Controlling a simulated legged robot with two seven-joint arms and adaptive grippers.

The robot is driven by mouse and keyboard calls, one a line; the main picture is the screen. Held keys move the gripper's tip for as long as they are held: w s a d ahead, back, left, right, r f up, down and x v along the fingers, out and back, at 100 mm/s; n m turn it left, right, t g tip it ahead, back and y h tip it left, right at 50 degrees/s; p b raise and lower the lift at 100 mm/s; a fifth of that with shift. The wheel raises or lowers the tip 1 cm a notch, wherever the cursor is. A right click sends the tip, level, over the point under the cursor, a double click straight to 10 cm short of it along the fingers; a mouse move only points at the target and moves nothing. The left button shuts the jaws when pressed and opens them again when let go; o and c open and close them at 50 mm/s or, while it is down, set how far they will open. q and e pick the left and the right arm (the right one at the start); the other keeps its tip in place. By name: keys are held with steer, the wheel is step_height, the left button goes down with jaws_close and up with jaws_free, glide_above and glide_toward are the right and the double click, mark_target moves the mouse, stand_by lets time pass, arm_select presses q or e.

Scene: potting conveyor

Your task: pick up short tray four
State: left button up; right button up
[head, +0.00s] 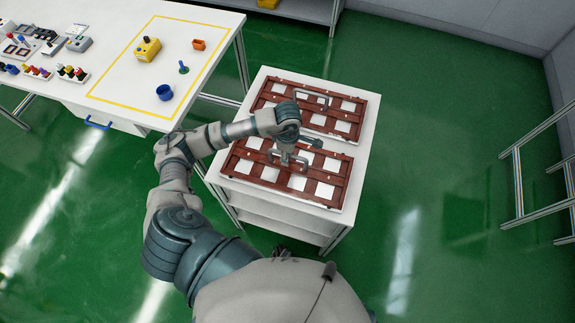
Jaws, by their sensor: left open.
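Two reddish-brown slatted trays with white square openings lie flat on a white cart; I can read no number on either, so I cannot tell which is tray four. The near tray (319,174) lies at the cart's front, partly hidden by my arm. The far tray (338,112) lies behind it, with a grey handle (313,93) standing up from it. My left gripper (288,158) is open above the middle of the near tray, close to a grey handle there. Whether its fingers are around or just above that handle is hard to tell. My right gripper is out of view.
The white cart (280,213) stands on a green floor. A white table at the left holds a yellow box (147,49), a blue cup (165,92), an orange block (199,45) and several small parts. A metal frame stands at the far right. Floor right of the cart is clear.

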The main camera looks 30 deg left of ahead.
arm_select(q)
steer(key=shift+d+f, duration=0.2)
steer(key=shift+a+f, duration=0.2)
steer(key=shift+a, duration=0.05)
steer(key=shift+d+f+b, duration=0.1)
steer(key=shift+b, duration=0.2)
stand_by(0.4)
jaws_close()
